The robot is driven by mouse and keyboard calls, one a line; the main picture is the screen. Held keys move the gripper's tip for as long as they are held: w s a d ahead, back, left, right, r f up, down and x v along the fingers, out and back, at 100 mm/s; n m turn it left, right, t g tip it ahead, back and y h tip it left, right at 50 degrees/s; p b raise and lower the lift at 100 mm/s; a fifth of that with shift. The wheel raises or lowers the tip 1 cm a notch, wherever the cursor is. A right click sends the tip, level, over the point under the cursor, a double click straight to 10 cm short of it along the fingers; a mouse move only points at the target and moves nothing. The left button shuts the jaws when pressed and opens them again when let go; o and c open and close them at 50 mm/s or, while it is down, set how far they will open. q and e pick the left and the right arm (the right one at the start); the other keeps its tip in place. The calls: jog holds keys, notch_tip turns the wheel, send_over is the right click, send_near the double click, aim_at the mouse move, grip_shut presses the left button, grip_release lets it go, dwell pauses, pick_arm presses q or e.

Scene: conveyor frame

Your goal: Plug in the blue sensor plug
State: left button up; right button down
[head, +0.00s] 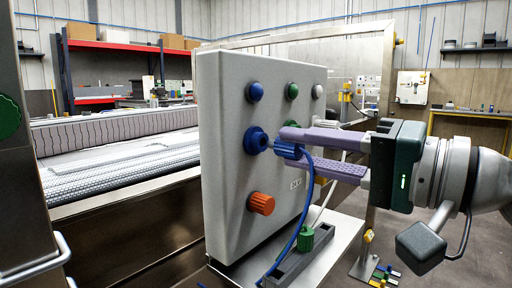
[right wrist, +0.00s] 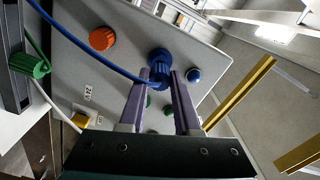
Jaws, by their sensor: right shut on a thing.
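My right gripper (head: 297,148) is shut on the blue sensor plug (head: 287,150), a ribbed blue piece with a blue cable (head: 304,220) hanging from it. The plug is held in front of the blue socket (head: 256,140) on the grey panel box (head: 225,170), very close to it and a little to its right in the head view. I cannot tell whether they touch. In the right wrist view the plug (right wrist: 159,64) shows between the purple fingertips (right wrist: 160,78) and hides much of the socket. My left gripper is not in view.
An orange ribbed plug (head: 261,203) sits on the panel below the blue socket. Blue (head: 255,91), green (head: 292,91) and white (head: 317,91) lamps line the top. A green plug (head: 306,238) stands in a grey rack below. The conveyor (head: 115,170) is behind, left.

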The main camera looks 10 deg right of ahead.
jog(key=shift+w, duration=0.1)
dwell(0.3)
jog(key=shift+x, duration=1.2)
jog(key=c, duration=0.5)
grip_release()
jog(key=shift+c, duration=0.2)
jog(key=b+v, duration=0.5)
jog(key=v, duration=0.4)
jog(key=shift+s+d, duration=0.2)
jog(key=shift+s, duration=0.2)
